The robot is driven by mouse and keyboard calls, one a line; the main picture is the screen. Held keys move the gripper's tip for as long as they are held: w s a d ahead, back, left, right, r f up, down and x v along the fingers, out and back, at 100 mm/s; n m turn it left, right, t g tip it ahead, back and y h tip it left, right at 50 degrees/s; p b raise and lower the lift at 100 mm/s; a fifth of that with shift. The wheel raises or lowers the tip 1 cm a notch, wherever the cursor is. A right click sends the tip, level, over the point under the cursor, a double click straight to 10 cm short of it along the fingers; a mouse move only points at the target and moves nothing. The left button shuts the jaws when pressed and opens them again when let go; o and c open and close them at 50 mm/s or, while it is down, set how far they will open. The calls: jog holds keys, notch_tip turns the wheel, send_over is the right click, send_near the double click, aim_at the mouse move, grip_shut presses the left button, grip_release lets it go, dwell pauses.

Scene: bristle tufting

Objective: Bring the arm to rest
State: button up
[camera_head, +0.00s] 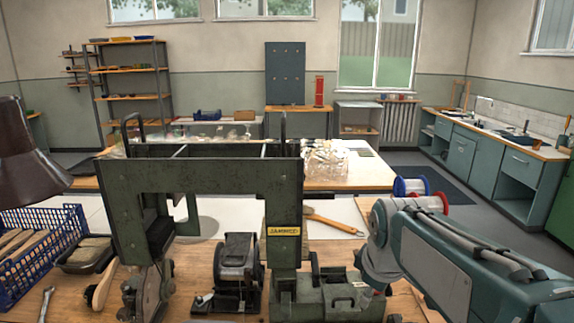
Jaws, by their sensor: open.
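My arm (460,265) fills the lower right, a grey-green link with dark cables along its top and a pale rounded joint at its left end. This joint is beside the right end of the tufting machine's base, and I cannot tell whether they touch. My gripper does not show in this view. The dark green tufting machine (200,177), an arched frame with a yellow label, stands on the wooden bench (195,312) in front of me.
At left are a blue crate (68,222), a dark tray (85,255), a brush (100,285), a wrench (46,303) and a dark lamp shade (28,160). Blue (410,187) and red-flanged spools (436,203) stand just behind my arm. A wooden-handled tool (330,220) lies behind the machine.

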jog(key=s+f+m+t, duration=0.1)
jog(key=s+f+m, duration=0.2)
jog(key=s+m, duration=0.7)
jog(key=s, duration=0.6)
jog(key=shift+s+t, duration=0.15)
jog(key=shift+t, duration=0.25)
